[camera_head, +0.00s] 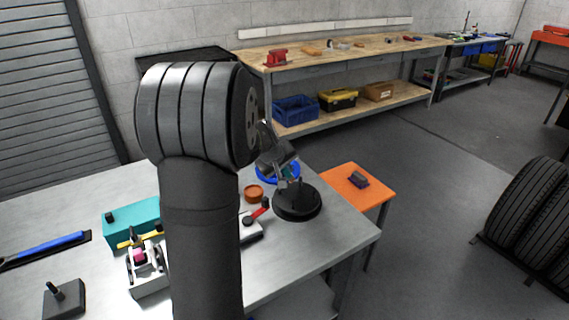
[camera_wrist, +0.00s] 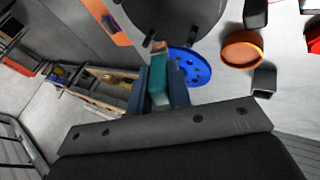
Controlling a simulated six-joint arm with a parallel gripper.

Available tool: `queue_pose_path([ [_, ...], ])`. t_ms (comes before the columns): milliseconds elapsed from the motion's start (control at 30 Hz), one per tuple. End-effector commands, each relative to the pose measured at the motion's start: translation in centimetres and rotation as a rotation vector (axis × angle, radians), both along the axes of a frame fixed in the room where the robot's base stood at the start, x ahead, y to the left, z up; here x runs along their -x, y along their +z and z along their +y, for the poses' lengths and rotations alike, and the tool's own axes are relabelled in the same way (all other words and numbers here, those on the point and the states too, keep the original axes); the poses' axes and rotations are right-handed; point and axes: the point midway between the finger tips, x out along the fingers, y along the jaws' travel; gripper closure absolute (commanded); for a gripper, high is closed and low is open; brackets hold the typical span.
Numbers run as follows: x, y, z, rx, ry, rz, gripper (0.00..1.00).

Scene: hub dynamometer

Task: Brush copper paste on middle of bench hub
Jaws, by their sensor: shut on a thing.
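My gripper (camera_wrist: 161,76) is shut on a teal handle (camera_wrist: 159,88), which looks like the brush. A small reddish-brown tip (camera_wrist: 160,47) shows at its far end, close to the edge of a round black piece (camera_wrist: 178,14). I cannot tell whether they touch. In the head view, my gripper (camera_head: 284,172) is above and behind this black round piece (camera_head: 297,205), which looks like the bench hub. A blue disc with holes (camera_wrist: 193,67) lies beside it, partly hidden by the gripper. An orange-brown round dish (camera_wrist: 242,50) stands apart; it also shows in the head view (camera_head: 254,193).
A red-handled tool (camera_head: 259,212) lies near the dish. A teal box (camera_head: 130,222) and a small white fixture (camera_head: 147,270) are on the left of the grey bench. An orange side table (camera_head: 372,193) adjoins the bench at right. Tyres (camera_head: 528,215) stand on the floor.

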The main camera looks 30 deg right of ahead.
Motion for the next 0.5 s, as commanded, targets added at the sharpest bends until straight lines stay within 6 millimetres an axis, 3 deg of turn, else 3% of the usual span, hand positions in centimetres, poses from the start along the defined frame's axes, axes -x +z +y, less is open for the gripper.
queue_pose_path([
  [333,0.0,-3.3,0.0,-0.001,0.001,0.001,1.00],
  [500,1.6,-3.7,-0.1,0.001,-0.003,0.000,1.00],
])
